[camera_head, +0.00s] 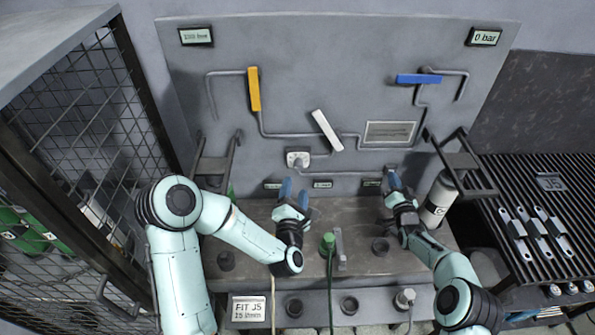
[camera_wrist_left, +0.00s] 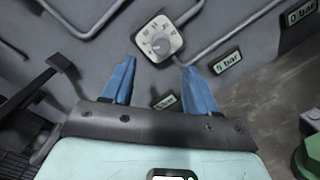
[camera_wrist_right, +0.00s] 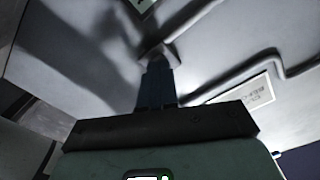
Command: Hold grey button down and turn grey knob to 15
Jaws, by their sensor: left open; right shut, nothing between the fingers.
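The grey knob (camera_head: 298,158) sits on a white dial plate on the upright panel; in the left wrist view the knob (camera_wrist_left: 159,46) lies just beyond and between the fingertips. Its pointer reading is too small to tell. My left gripper (camera_head: 294,192) is open, its blue fingers pointing at the knob from below, apart from it. My right gripper (camera_head: 391,178) is shut and empty against or close to the panel. In the right wrist view a small grey block, probably the grey button (camera_wrist_right: 158,52), is at its fingertips; whether they press it is unclear.
Pipes with a yellow lever (camera_head: 254,89), a white lever (camera_head: 327,130) and a blue lever (camera_head: 418,79) run over the panel. A green-topped fitting (camera_head: 328,243) stands on the bench below. A mesh cage (camera_head: 85,130) stands left; a grey cylinder (camera_head: 438,200) stands right of my right gripper.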

